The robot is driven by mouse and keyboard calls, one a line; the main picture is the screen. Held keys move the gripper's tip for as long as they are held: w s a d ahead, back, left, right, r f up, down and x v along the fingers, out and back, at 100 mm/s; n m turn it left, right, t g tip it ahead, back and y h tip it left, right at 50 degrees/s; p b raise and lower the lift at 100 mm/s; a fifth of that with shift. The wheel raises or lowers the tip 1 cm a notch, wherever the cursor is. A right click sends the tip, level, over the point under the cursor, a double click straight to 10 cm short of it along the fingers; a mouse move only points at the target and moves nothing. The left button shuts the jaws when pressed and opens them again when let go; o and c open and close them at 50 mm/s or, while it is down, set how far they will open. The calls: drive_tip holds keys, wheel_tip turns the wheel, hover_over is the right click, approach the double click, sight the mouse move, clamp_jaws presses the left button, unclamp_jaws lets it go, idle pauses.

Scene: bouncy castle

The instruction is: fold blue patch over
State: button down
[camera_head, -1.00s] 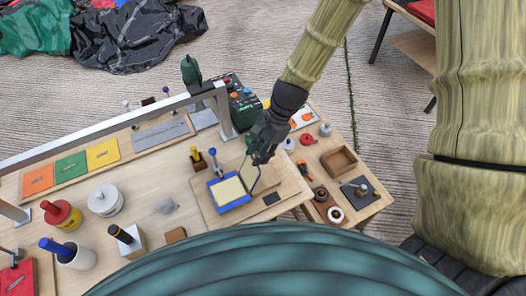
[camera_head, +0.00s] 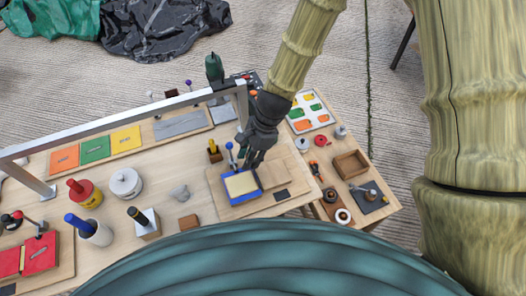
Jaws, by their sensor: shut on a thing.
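The blue patch (camera_head: 232,201) lies on a wooden board (camera_head: 218,184) on the workbench. The fingertips are small and partly hidden, so the exact grip point is unclear.
A metal rail (camera_head: 120,124) crosses above the bench.

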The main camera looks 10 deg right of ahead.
drive_tip(key=shift+s+a+f, duration=0.2)
drive_tip(key=shift+a, duration=0.6)
drive_tip(key=shift+s+a+f, duration=0.15)
drive_tip(key=shift+s+a, duration=0.05)
drive_tip(key=shift+a, duration=0.55)
drive_tip(key=c, duration=1.1)
unclamp_jaws()
drive_tip(key=shift+v, duration=6)
drive_tip(key=shift+w, duration=0.1)
